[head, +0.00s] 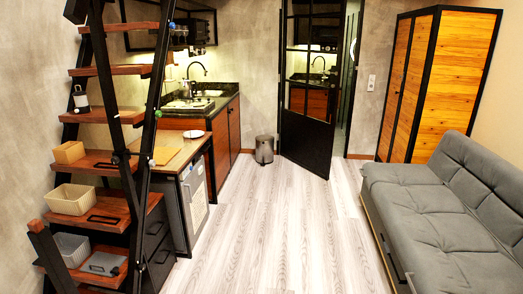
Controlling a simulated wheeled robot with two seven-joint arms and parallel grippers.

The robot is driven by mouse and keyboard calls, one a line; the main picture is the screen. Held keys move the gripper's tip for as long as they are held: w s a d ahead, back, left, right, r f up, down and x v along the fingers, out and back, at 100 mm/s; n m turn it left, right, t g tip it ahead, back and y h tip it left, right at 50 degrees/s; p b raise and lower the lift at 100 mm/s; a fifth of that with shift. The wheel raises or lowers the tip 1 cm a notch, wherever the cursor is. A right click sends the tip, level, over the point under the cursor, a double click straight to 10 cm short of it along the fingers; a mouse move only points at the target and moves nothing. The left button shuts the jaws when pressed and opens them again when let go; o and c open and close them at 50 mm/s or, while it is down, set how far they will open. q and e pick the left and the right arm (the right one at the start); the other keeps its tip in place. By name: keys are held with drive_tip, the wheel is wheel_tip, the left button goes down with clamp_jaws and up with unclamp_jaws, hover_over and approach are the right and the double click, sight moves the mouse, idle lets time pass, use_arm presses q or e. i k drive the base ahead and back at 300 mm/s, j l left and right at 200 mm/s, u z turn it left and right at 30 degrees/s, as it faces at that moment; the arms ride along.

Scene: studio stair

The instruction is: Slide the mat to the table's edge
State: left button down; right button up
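Neither of my grippers is in the head view. A low cabinet with a light wood top (186,158) stands at the left, partly behind the black stair frame. A small flat yellowish piece (164,156) lies on that top, partly hidden by the stair post; I cannot tell whether it is a mat. No other mat can be made out.
A black-framed stair (125,110) with baskets on its treads fills the left. A grey sofa (430,220) lines the right. A bin (264,150) stands by the open black door (306,125). The pale wood floor (275,225) between is clear.

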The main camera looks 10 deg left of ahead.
sight(162, 156)
drive_tip(key=i+u, duration=0.1)
drive_tip(key=i, duration=0.85)
drive_tip(key=i+l, duration=0.15)
drive_tip(key=i, duration=0.75)
drive_tip(key=j+u, duration=0.05)
